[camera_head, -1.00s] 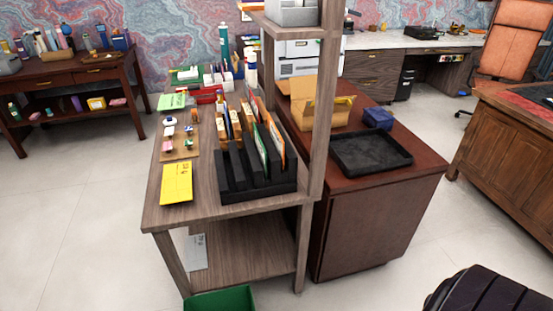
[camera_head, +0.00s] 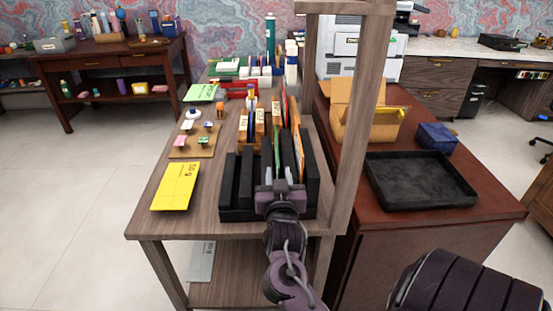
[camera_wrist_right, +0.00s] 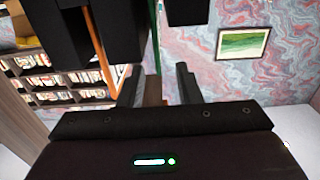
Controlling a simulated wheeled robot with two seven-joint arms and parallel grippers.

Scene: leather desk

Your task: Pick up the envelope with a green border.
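The green-bordered envelope (camera_head: 277,145) stands on edge in a slot of the black organizer (camera_head: 229,203), mostly hidden; only a thin green edge shows. An orange-edged envelope (camera_head: 298,150) stands just right of it. My right gripper (camera_head: 280,174) is at the front of the organizer, close to the green edge. In the right wrist view its two fingers (camera_wrist_right: 158,84) are apart, and a thin green edge (camera_wrist_right: 153,52) shows in line with the gap. I cannot tell whether either finger touches it. My left gripper is not in view.
A yellow envelope (camera_head: 175,186) lies flat on the wooden shelf (camera_head: 190,225) at left. A wooden post (camera_head: 357,110) rises right of the organizer. Beyond it, a black tray (camera_head: 422,182) and a cardboard box (camera_head: 370,122) rest on a dark cabinet.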

